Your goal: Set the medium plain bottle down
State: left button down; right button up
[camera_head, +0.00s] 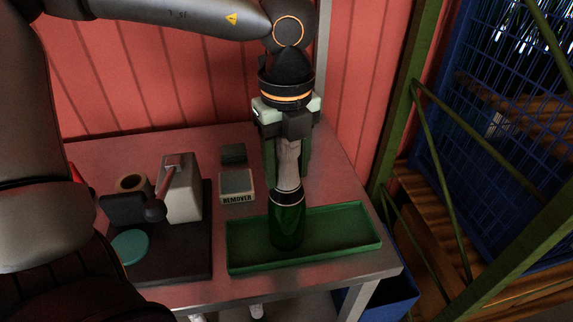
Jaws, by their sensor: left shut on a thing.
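A dark green bottle (287,222) with a pale neck covering (288,168) is upright in or just above the green tray (345,238). Whether its base touches the tray floor I cannot tell. My left gripper (287,160) points down from above and is shut on the bottle at its neck, with one finger on each side. The right gripper is not in view.
A box labelled REMOVER (237,187) stands behind the tray's left end. The tray's right part is empty.

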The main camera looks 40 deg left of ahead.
pick_arm(q)
jog(key=shift+c, duration=1.3)
grip_release()
notch_tip(320, 180, up, 12)
jog(key=shift+r+p, duration=0.15)
jog(key=shift+p, duration=0.35)
